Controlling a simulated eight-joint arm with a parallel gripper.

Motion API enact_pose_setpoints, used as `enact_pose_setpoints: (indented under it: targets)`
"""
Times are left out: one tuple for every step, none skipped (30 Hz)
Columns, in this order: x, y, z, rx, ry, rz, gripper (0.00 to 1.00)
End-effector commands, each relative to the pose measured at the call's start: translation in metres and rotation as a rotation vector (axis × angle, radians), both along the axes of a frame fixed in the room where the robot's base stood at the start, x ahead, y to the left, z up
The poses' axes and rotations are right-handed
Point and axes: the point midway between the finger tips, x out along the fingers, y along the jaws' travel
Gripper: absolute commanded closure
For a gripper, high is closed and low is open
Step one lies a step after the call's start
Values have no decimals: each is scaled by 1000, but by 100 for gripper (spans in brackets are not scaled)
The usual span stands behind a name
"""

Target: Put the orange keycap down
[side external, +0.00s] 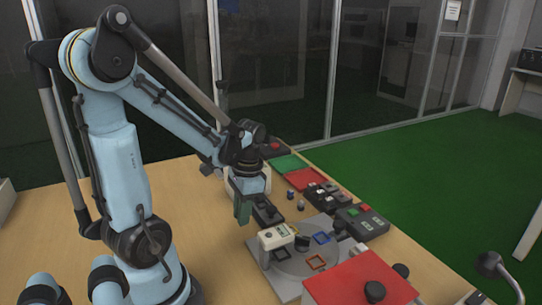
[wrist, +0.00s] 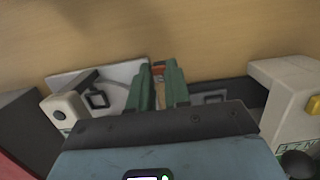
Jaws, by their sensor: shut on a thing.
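My gripper (side external: 243,210) points down over the table, left of the grey test plate (side external: 262,258). Its green fingers also show in the wrist view (wrist: 157,88). They are shut on a small orange-brown piece (wrist: 158,70), which looks like the orange keycap and is mostly hidden between them. In the side view the keycap cannot be made out. The plate carries a round disc with an orange square frame (side external: 316,262) and a blue square frame (side external: 321,238). Whether the keycap touches anything below cannot be told.
A red box (side external: 362,282) is at the front right. A green tray (side external: 285,164), a red tray (side external: 304,179) and a dark button box (side external: 362,221) lie behind. Bare table is left of the plate.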

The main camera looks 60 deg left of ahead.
Motion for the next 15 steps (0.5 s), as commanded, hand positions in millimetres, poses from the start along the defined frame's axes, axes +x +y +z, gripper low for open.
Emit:
enact_pose_setpoints:
  targets:
    - [0,0,-2,0,0,0,100]
    - [0,0,-3,0,0,0,100]
    - [0,0,-5,0,0,0,100]
    - [0,0,-6,0,0,0,100]
    - [0,0,-8,0,0,0,100]
    - [0,0,-12,0,0,0,100]
    - [0,0,-14,0,0,0,100]
    - [0,0,-18,0,0,0,100]
    - [0,0,-22,0,0,0,100]
    - [1,0,-25,0,0,0,100]
    - [1,0,-29,0,0,0,100]
    - [0,0,-32,0,0,0,100]
    - [0,0,-34,0,0,0,100]
    - [0,0,-36,0,0,0,100]
    - [0,0,-38,0,0,0,100]
